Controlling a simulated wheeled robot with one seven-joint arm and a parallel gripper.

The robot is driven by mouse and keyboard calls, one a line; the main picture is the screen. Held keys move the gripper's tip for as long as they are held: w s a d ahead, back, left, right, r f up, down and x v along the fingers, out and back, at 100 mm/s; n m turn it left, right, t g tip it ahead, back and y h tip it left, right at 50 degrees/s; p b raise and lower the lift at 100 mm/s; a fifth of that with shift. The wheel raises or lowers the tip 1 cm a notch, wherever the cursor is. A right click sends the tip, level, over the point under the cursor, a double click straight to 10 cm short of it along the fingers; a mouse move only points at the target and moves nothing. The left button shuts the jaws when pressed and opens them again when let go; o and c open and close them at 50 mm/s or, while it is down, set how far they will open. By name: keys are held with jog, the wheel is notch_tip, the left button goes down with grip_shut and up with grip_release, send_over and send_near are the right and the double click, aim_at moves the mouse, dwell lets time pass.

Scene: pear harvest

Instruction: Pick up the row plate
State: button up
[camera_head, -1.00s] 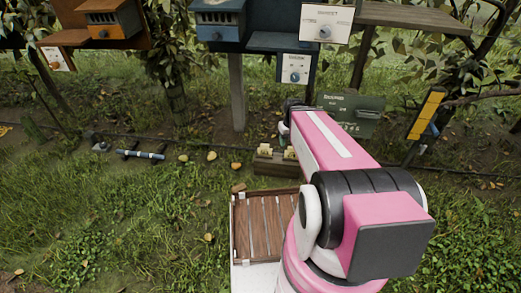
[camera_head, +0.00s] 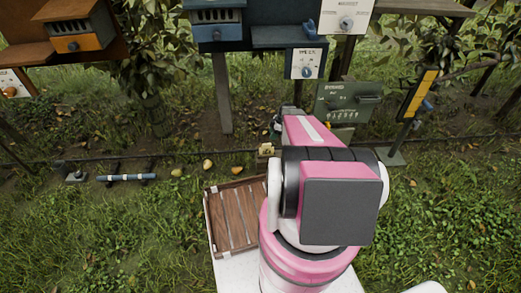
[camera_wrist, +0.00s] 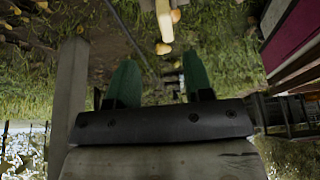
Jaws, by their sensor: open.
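A slatted wooden crate (camera_head: 234,218) is left of my arm. Several pears (camera_head: 207,165) and a blue bar (camera_head: 126,178) lie on the ground. A green box (camera_head: 345,103) and a blue cabinet (camera_head: 245,32) stand behind. A grey post (camera_head: 222,95) is near the gripper's left.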

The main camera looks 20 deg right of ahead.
aim_at(267, 144)
jog(key=shift+s+x, duration=0.2)
jog(key=shift+x, duration=2.5)
jog(key=shift+s+x, duration=0.15)
jog(key=shift+x, duration=2.5)
grip_shut()
